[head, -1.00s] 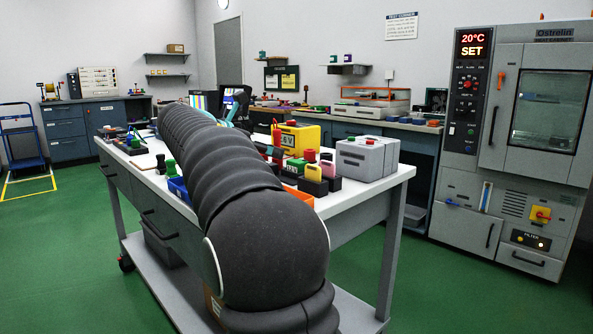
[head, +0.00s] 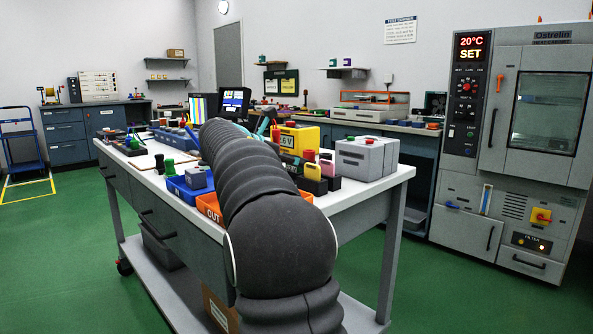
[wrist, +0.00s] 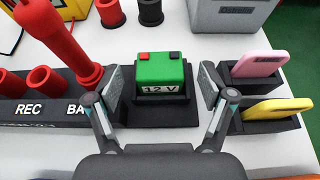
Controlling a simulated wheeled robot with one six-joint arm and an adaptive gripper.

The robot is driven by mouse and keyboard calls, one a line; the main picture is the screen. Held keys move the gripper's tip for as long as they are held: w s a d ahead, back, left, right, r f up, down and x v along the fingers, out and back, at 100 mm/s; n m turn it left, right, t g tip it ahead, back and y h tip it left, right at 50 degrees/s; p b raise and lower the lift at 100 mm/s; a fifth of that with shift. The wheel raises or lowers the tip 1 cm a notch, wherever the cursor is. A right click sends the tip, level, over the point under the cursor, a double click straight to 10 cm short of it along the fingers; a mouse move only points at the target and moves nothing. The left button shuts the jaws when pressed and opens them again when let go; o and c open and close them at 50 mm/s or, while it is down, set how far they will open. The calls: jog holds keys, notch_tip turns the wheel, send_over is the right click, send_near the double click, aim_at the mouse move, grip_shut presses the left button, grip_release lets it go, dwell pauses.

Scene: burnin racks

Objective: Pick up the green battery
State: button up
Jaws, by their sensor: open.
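The green battery (wrist: 161,80) is in the wrist view, upright in a black holder (wrist: 162,111). It has a "12 V" label on its front and red and black terminals on top. My gripper (wrist: 161,84) is open, with one finger on each side of the battery. A gap shows between each finger and the battery's sides. In the head view my arm hides the battery and most of the gripper.
Left of the battery, a black rack holds red cylinders (wrist: 43,80). To the right, black holders carry a pink piece (wrist: 259,63) and a yellow piece (wrist: 278,107). A grey box (wrist: 230,12) stands behind. Blue (head: 178,189) and orange (head: 208,207) trays sit on the table (head: 395,178).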

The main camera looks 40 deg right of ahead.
jog(key=c, duration=1.4)
jog(key=shift+r, duration=0.1)
